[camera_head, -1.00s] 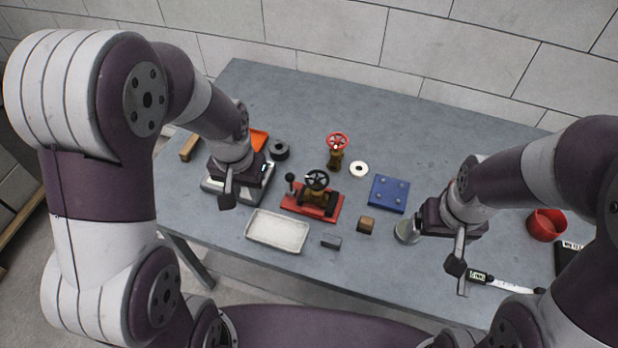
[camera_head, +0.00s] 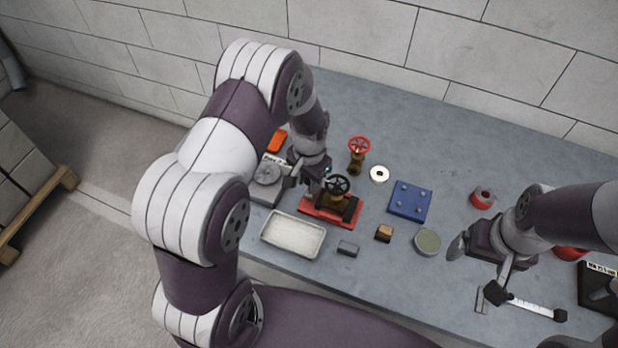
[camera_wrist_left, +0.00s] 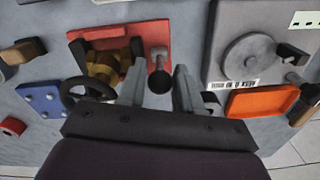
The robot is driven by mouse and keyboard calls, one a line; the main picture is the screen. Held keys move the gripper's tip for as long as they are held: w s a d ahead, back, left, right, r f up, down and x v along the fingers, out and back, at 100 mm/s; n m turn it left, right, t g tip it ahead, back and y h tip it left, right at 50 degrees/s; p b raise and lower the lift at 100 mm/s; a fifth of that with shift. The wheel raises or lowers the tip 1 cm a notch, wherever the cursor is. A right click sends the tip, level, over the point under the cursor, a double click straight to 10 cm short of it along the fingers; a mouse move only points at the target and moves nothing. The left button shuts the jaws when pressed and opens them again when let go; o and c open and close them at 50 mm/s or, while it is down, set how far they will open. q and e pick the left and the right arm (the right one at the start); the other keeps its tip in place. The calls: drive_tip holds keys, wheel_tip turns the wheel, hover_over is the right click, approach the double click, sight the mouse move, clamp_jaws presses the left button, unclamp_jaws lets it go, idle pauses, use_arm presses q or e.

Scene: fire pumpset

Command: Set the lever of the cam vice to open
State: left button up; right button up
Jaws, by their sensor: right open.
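The cam vice has a red base (camera_head: 318,214), which also shows in the left wrist view (camera_wrist_left: 157,32). A brass valve with a black handwheel (camera_head: 337,184) sits in it. The vice's lever, with a dark round knob (camera_wrist_left: 160,80), stands between my left gripper's fingers in the left wrist view; in the head view the arm hides most of it. My left gripper (camera_head: 316,186) is open, with a finger on each side of the lever (camera_wrist_left: 158,92) and visible gaps. My right gripper (camera_head: 497,291) is open over the table's front right, near a caliper (camera_head: 535,308).
A grey scale (camera_head: 266,192) and an orange item (camera_head: 277,141) lie left of the vice. A white tray (camera_head: 293,237) is in front. A red-wheeled valve (camera_head: 358,150), a white ring (camera_head: 379,174) and a blue plate (camera_head: 410,201) lie behind and right.

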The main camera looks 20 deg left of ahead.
use_arm(q)
drive_tip(key=shift+f, duration=0.2)
clamp_jaws()
drive_tip(key=shift+w+g, duration=0.3)
drive_tip(key=shift+g, duration=0.1)
drive_tip(key=shift+w+r+g+p, duration=0.3)
drive_tip(key=shift+w+g+p, duration=0.45)
drive_tip(key=shift+g+p, duration=0.25)
drive_tip(key=p, duration=0.2)
drive_tip(key=g+p, duration=0.1)
drive_tip(key=shift+w+r+p, duration=0.15)
drive_tip(key=shift+w+p, duration=0.15)
drive_tip(key=shift+p, duration=0.1)
drive_tip(key=shift+w+f+p, duration=0.15)
drive_tip(key=shift+f+p, duration=0.2)
drive_tip(key=shift+p, duration=0.2)
drive_tip(key=shift+f, duration=0.2)
